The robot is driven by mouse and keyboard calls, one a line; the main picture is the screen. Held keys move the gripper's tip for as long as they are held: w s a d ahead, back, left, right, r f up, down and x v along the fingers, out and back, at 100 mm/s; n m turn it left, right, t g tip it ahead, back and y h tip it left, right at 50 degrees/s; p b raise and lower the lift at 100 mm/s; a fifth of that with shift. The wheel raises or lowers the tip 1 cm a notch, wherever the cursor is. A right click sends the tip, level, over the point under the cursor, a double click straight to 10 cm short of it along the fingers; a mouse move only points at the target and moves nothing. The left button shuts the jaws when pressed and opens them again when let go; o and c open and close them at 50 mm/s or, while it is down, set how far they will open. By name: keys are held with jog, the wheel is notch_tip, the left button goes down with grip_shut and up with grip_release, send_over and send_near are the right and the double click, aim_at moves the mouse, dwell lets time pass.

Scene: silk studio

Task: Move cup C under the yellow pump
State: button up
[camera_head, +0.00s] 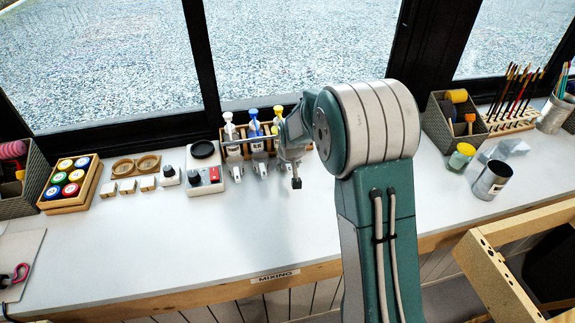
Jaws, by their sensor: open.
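Three pump bottles stand in a wooden rack at the back of the table, with white, blue and yellow heads. The yellow pump (278,111) is the rightmost, and my arm hides much of its bottle. My gripper (296,184) is open, pointing down just in front and to the right of the yellow pump. Nothing shows between its fingers, though they are small here. A grey metal cup (486,184) with a pale label stands upright on the right of the table, well apart from my gripper. Its letter is too small to read, so I cannot tell if it is cup C.
A small hotplate (205,170) stands left of the pumps. The table's front middle (250,235) is clear.

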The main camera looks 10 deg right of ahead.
jog(key=shift+r, duration=0.1)
jog(key=v, duration=1.1)
jog(key=shift+s+r, duration=0.25)
jog(key=shift+r, duration=0.1)
jog(key=s+r, duration=0.5)
jog(key=s, duration=0.3)
jog(key=s+r, duration=0.5)
jog(key=s, duration=0.2)
jog(key=s+t, duration=0.1)
jog(key=s, duration=1.4)
jog(key=shift+f, duration=0.3)
